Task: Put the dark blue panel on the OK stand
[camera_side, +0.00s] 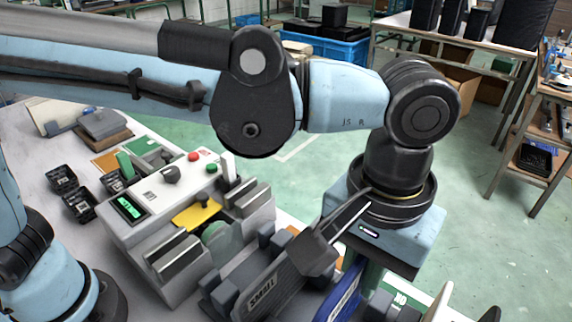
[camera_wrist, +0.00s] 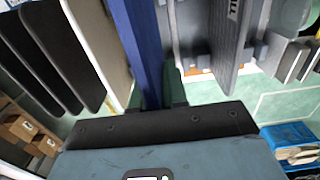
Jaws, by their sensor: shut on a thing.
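The dark blue panel (camera_side: 345,291) stands upright under my gripper in the side view, its lower part cut off by the frame edge. In the wrist view the dark blue panel (camera_wrist: 137,35) runs edge-on from the top down to the fingers. My gripper (camera_side: 364,275) is shut on it, with greenish fingers also visible in the wrist view (camera_wrist: 158,88). I cannot tell whether the panel's bottom touches anything. A green label with white marks (camera_side: 402,298) shows at the lower right; I cannot read it, and I cannot identify the OK stand.
A grey panel marked SMALL (camera_side: 272,298) stands in a slotted holder left of the blue panel. A grey test unit (camera_side: 150,205) with buttons and a green display is further left. White (camera_wrist: 97,45) and black panels (camera_wrist: 35,60) stand on the other side.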

